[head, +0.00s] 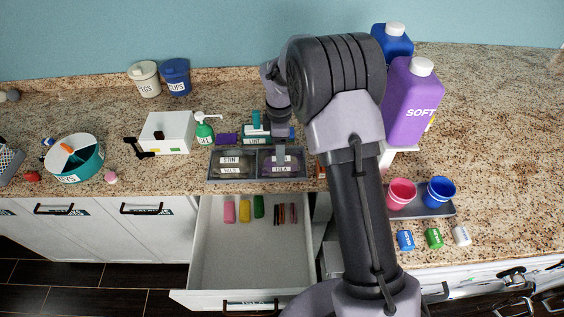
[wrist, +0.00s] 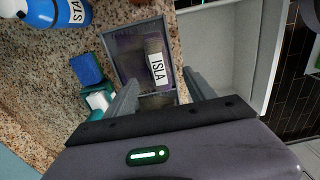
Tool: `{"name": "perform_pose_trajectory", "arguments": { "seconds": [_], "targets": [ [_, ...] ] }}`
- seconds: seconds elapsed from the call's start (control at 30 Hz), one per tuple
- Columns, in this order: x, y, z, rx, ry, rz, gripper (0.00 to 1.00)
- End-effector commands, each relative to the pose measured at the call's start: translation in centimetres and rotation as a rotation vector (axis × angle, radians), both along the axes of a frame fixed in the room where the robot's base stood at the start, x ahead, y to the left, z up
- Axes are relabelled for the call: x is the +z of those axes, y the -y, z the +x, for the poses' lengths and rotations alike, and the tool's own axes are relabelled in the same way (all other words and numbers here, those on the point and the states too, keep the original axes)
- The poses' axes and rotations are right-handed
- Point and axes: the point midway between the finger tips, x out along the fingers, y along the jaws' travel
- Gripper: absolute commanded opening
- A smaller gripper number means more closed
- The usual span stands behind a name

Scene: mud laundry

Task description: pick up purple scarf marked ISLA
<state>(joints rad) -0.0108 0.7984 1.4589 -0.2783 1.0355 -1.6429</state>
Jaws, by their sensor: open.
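The purple scarf (wrist: 152,47) with a white ISLA label lies in a compartment of the grey tray (wrist: 115,62) in the wrist view. It looks dull purple in the shade. In the head view the tray (head: 258,181) stands at the counter's front edge, with the scarf (head: 269,162) in its right compartment. My gripper (wrist: 160,93) is open, pointing down above that compartment. Its fingers are spread on either side, with nothing between them; contact with the scarf cannot be told.
A dark item (head: 236,164) lies in the tray's left compartment. Behind the tray are a purple block (head: 226,139), a green pump bottle (head: 204,131) and a white box (head: 167,132). An open drawer (head: 245,262) with several small items juts out below.

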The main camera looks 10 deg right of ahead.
Motion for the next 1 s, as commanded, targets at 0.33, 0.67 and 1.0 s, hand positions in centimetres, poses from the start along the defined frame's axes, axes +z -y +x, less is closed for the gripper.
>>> {"name": "perform_pose_trajectory", "arguments": {
  "seconds": [0.33,0.67,1.0],
  "targets": [
    [-4.8,0.4,0.1,-0.002,-0.001,0.0,0.64],
    [-6.7,0.3,0.1,-0.002,0.002,0.001,0.6],
    [-6.7,0.3,0.1,-0.002,0.001,0.001,0.0]
  ]
}}
